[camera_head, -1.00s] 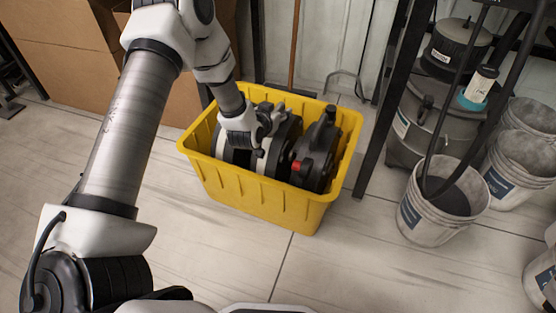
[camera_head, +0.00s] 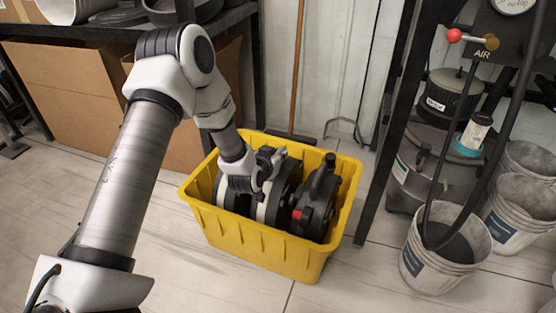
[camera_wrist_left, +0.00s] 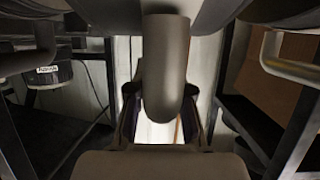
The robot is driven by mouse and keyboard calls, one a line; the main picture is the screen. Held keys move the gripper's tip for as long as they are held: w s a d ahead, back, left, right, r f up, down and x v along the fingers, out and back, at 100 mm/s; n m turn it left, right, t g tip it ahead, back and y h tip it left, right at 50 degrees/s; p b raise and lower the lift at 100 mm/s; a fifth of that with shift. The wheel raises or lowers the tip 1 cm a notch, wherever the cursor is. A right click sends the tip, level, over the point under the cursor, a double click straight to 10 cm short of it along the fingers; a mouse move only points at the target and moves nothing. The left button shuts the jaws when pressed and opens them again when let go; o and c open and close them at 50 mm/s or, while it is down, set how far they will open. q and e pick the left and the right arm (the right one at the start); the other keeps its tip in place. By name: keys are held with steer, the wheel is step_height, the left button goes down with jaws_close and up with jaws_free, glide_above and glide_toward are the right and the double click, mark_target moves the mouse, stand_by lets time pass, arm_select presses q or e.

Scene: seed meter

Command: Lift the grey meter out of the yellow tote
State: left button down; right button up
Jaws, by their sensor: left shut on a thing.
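The yellow tote (camera_head: 262,252) stands on the floor in the middle of the head view. Several dark grey and white disc-shaped meters are packed inside it. A black unit (camera_head: 318,200) with a red part sits on the right side. My left gripper (camera_head: 264,170) reaches down into the tote from the left and is shut on the grey meter (camera_head: 278,198), which is still inside the walls. In the left wrist view a grey rounded part (camera_wrist_left: 166,70) lies between the fingers. The fingers hide part of the grip. My right gripper is not in view.
A dark rack post (camera_head: 385,150) stands close to the tote's right side. Right of it are a grey drum (camera_head: 430,150) and pale buckets (camera_head: 440,255). Cardboard boxes (camera_head: 90,95) are at the back left under a shelf. Floor in front is clear.

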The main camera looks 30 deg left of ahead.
arm_select(q)
step_height(320, 180, up, 32)
steer(key=p, duration=1.7)
steer(key=shift+p, duration=0.35)
steer(key=shift+w+a+f, duration=0.1)
steer(key=shift+w, duration=0.05)
